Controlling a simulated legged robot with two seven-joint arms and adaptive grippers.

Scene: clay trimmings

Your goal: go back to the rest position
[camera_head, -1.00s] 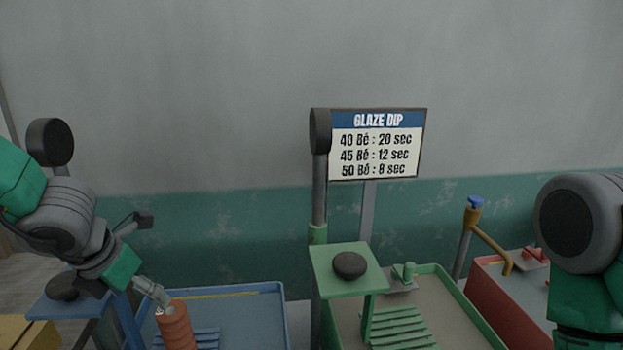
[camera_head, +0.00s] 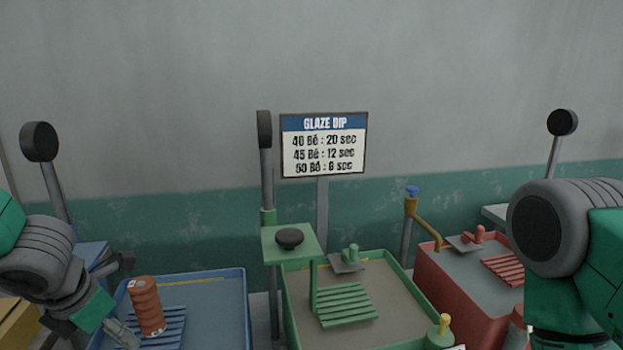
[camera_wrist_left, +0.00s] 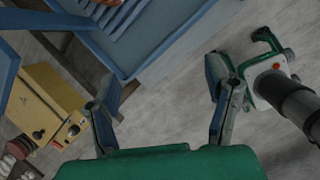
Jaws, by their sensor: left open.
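My left gripper (camera_head: 122,335) is low at the left in the head view, just left of a ridged terracotta pot (camera_head: 147,308). In the left wrist view the left gripper (camera_wrist_left: 165,108) has its fingers spread wide, with only floor between them. The pot stands upright at the slatted rack (camera_head: 172,325) in the blue tub (camera_head: 247,300). A bit of brown, probably the pot, shows at the top edge of the wrist view. My right arm fills the right side of the head view; its gripper is out of the picture.
The green tub (camera_head: 290,318) stands in the middle and the red tub (camera_head: 440,290) at the right. A green platform (camera_head: 278,250) and posts rise among them. A glaze dip sign (camera_head: 324,145) stands behind. A yellow box (camera_wrist_left: 42,100) with knobs is at the wrist view's left.

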